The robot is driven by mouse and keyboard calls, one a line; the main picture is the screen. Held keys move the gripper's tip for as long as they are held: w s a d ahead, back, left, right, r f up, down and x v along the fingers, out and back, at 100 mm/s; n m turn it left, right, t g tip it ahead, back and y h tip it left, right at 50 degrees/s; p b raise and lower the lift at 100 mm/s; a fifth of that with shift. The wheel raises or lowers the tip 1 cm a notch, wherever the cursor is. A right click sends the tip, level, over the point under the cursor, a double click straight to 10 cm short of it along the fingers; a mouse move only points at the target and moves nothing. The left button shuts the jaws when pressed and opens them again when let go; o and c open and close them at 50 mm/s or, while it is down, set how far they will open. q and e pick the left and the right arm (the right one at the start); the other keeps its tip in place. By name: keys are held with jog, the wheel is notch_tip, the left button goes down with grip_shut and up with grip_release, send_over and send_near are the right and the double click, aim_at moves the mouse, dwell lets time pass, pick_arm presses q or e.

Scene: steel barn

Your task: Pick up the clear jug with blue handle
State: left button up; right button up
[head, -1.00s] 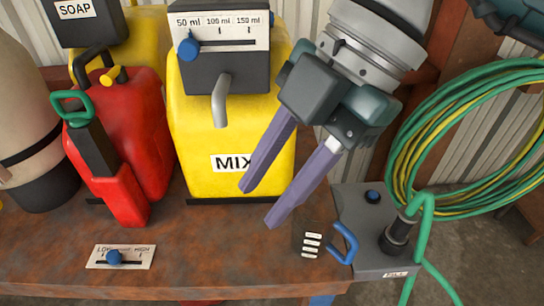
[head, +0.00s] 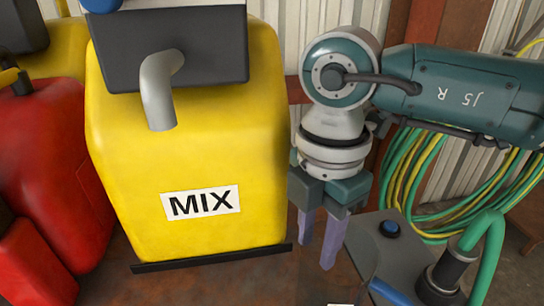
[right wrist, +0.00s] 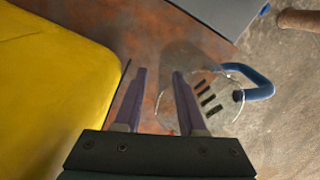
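The clear jug (right wrist: 215,112) stands on the rusty bench top. In the right wrist view its round rim, dark bar marks and blue handle (right wrist: 258,86) show right of the fingers. In the head view only the top of the blue handle (head: 392,292) shows clearly, at the bottom edge; the clear body is mostly cut off. My right gripper (head: 316,245) points down, above and behind the jug in the head view. Its two purple fingers are apart with nothing held. In the right wrist view the right finger (right wrist: 187,100) overlaps the jug's left side; contact cannot be told. My left gripper is not in view.
A big yellow MIX container (head: 200,120) with a grey spout (head: 158,90) stands close left of my right gripper. Red cans (head: 40,160) are further left. A grey plate with a blue button (head: 390,229) and green hose (head: 485,250) lies to the right.

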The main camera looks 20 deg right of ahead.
aim_at(313, 258)
jog(key=f, duration=0.3)
jog(key=shift+a+f, duration=0.2)
jog(key=shift+f, duration=0.1)
jog(key=shift+c, duration=0.2)
grip_shut()
dwell(1.0)
